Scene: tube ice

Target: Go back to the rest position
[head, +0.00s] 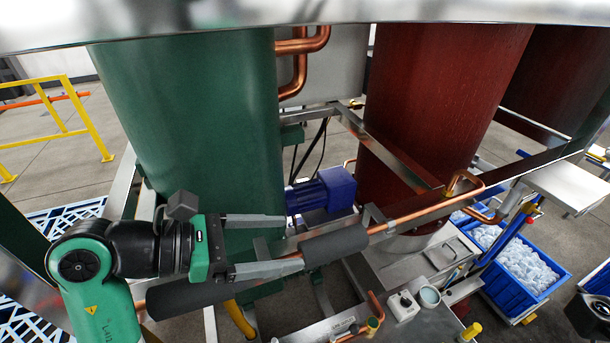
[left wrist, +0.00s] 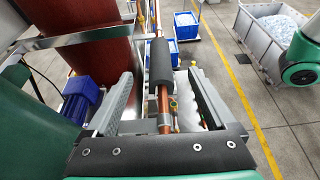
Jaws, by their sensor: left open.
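My left gripper (head: 292,242) reaches in from the left in the head view, with its two grey fingers spread apart. It also shows in the left wrist view (left wrist: 160,84), open and holding nothing. A copper pipe (head: 415,211) with black foam sleeves (head: 335,246) runs by the fingers. In the left wrist view the sleeve (left wrist: 163,62) shows between the fingers. I cannot tell whether the pipe lies between the jaws or beyond them. My right gripper is in neither view.
A green tank (head: 190,120) stands right behind my left arm, and a dark red tank (head: 440,90) is farther right. A blue motor (head: 325,192) sits between them. Blue crates of ice (head: 520,268) stand at right. A yellow railing (head: 90,125) stands at left.

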